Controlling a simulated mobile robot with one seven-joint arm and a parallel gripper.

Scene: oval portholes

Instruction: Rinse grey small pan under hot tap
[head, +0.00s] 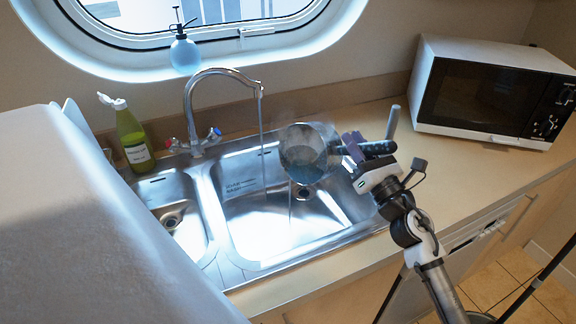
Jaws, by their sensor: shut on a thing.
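The grey small pan (303,150) is held over the right sink basin (250,228), tilted with its inside facing the camera. My gripper (352,147) is shut on its black handle (376,148), at the pan's right. The tap (212,74) has a curved chrome spout, with a red knob (172,143) on the left and a blue knob (214,134) on the right. A thin stream of water (262,135) falls from the spout, to the left of the pan in this view. Faint haze shows around the pan. Whether water touches the pan is unclear.
A green bottle (132,138) stands left of the tap. A blue spray bottle (184,54) is on the window ledge. A white microwave (492,92) stands on the counter at right. A large white surface fills the lower left. A grey upright rod (392,122) stands behind the handle.

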